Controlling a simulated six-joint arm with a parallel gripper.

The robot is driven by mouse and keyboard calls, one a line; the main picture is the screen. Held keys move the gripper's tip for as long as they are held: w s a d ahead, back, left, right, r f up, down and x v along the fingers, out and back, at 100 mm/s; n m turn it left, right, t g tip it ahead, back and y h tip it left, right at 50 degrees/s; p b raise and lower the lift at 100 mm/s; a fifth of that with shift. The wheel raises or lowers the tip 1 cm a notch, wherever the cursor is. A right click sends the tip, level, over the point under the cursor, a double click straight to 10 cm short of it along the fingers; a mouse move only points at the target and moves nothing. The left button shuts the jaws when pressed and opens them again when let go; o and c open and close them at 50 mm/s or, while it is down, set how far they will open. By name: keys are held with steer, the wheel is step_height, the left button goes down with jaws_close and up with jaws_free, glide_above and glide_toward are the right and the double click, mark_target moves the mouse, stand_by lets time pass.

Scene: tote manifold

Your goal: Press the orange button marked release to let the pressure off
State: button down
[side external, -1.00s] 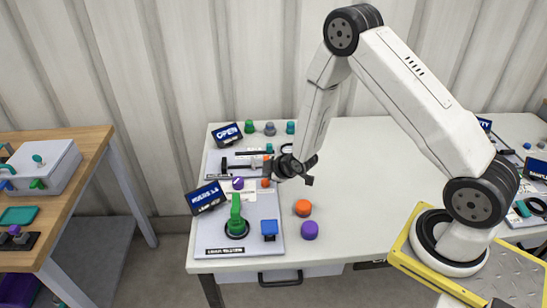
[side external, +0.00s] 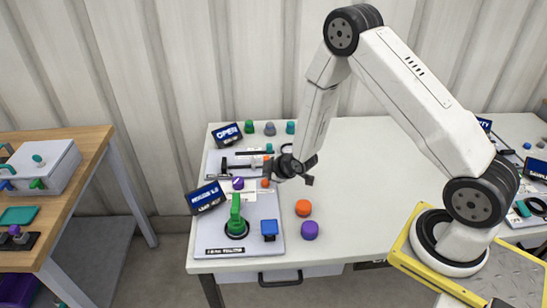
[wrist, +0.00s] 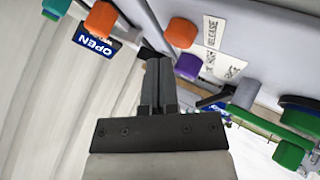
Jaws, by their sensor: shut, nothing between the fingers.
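The orange button (wrist: 181,31) shows in the wrist view beside a white label (wrist: 226,46) that reads RELEASE. In the side view this appears to be the small orange button (side external: 265,183) on the near panel. My gripper (wrist: 160,62) is shut and empty. Its fingertips lie just below and left of the orange button in the wrist view; I cannot tell the exact gap, but I see no clear contact. In the side view my gripper (side external: 272,167) is low over the panels, just behind the button, its fingers partly hard to make out.
A purple knob (wrist: 188,66) sits close to the orange button. A green handle (side external: 236,212) and blue block (side external: 269,229) stand on the near panel. Loose orange (side external: 303,207) and purple (side external: 310,230) pieces lie right.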

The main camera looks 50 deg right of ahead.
mark_target(268, 182)
steer(key=shift+f, duration=0.9)
stand_by(1.3)
steer(key=shift+r, duration=0.85)
steer(key=shift+r, duration=0.1)
steer(key=shift+r, duration=2.45)
steer(key=shift+s+a+r, duration=0.1)
steer(key=shift+s+r, duration=0.1)
steer(key=shift+r, duration=0.1)
steer(key=s+a+r+m+g, duration=0.2)
steer(key=s+r+m+g, duration=0.1)
steer(key=s, duration=0.6)
steer(key=s+a+r+m+g, duration=0.3)
steer(key=s+r+m, duration=0.2)
steer(key=s+r, duration=0.3)
steer(key=shift+s+a+g, duration=0.2)
steer(key=shift+s+g, duration=0.1)
steer(key=shift+s, duration=0.95)
